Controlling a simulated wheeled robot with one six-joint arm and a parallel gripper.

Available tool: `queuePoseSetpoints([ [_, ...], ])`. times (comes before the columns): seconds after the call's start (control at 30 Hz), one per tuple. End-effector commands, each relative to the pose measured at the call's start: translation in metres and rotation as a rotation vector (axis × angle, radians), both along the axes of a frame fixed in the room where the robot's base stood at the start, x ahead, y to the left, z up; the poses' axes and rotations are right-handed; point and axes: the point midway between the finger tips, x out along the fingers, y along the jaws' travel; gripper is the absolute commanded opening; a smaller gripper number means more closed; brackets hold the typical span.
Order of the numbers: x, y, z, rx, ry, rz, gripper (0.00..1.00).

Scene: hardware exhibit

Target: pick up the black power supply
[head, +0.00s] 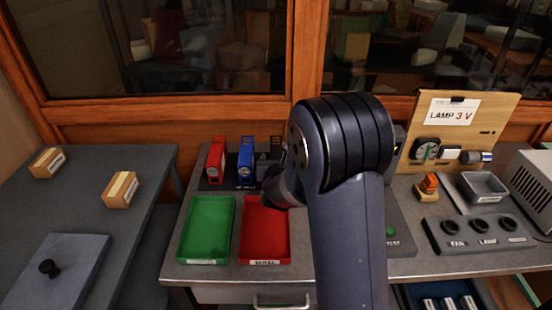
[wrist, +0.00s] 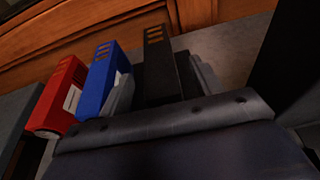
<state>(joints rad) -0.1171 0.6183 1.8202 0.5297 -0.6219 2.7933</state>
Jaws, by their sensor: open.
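The black power supply (wrist: 157,62) stands upright in the wrist view, right of the blue one, with slots in its top. In the head view only part of it (head: 266,156) shows, as my arm covers the rest. My gripper (wrist: 163,86) is open, with one grey finger on each side of the black power supply. The left finger lies between the black and blue units. Whether either finger touches the black unit cannot be told. In the head view my gripper is mostly hidden by my arm.
A blue power supply (head: 245,158) and a red one (head: 216,160) stand to the left on a dark base. A green tray (head: 184,240) and a red tray (head: 286,247) lie in front. A wooden lamp board (head: 420,125) stands at the right.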

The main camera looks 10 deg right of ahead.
Motion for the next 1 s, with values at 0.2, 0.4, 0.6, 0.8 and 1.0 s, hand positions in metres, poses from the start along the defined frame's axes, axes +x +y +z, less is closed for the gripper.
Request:
queuePoseSetpoints([
  [0.2,0.026,-0.003,-0.007,-0.001,0.002,-0.001,0.62],
  [0.4,0.04,-0.006,-0.012,0.0,0.001,-0.001,0.62],
  [0.6,0.041,-0.006,-0.013,0.0,0.001,0.0,0.62],
  [0.8,0.041,-0.006,-0.013,0.0,0.001,0.0,0.5],
  [1.0,0.041,-0.006,-0.013,0.0,0.001,0.0,0.33],
])
